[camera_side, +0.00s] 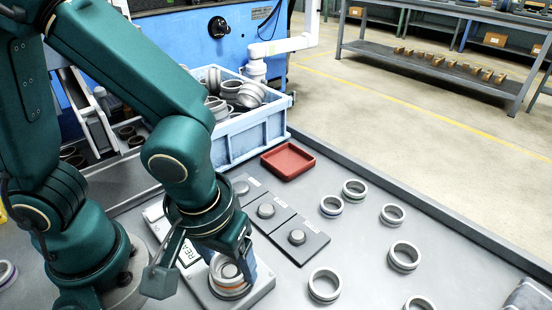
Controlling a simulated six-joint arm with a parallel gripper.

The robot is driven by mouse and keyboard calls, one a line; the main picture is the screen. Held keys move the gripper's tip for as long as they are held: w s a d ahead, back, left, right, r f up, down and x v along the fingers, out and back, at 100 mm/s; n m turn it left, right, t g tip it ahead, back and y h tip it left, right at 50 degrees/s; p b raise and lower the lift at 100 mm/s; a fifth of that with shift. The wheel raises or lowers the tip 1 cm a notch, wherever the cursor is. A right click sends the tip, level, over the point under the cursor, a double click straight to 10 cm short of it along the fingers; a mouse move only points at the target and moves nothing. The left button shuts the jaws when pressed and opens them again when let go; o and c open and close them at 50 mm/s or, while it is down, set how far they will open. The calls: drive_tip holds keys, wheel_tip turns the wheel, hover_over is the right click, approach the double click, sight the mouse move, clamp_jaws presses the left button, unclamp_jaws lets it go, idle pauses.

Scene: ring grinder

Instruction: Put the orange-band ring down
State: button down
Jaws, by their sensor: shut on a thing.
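The orange-band ring (231,289) is a metal ring with a thin orange stripe around its side. It is low in the picture, at or just above a light grey plate (262,289) that carries a partly covered label starting "REA". My gripper (230,272) points down over the ring and is shut on it. The jaws and wrist hide part of the ring. I cannot tell whether its underside touches the plate.
Several plain rings (325,285) lie on the grey table to the right. A red tray (288,161) and a blue crate of rings (270,128) stand behind. Another ring (5,273) shows at the left edge.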

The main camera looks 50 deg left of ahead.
drive_tip(key=shift+r, duration=0.15)
drive_tip(key=shift+r, duration=0.6)
drive_tip(key=r, duration=0.3)
drive_tip(key=shift+w+a, duration=0.1)
drive_tip(key=shift+a, duration=0.2)
drive_tip(key=w+a+r, duration=0.2)
drive_tip(key=a+r, duration=0.4)
drive_tip(key=a, duration=0.4)
drive_tip(key=n, duration=0.4)
hover_over(288, 162)
drive_tip(key=f, duration=0.9)
drive_tip(key=shift+s+d+f, duration=0.15)
drive_tip(key=shift+s+d, duration=0.05)
drive_tip(key=shift+f, duration=2.4)
drive_tip(key=shift+f, duration=0.15)
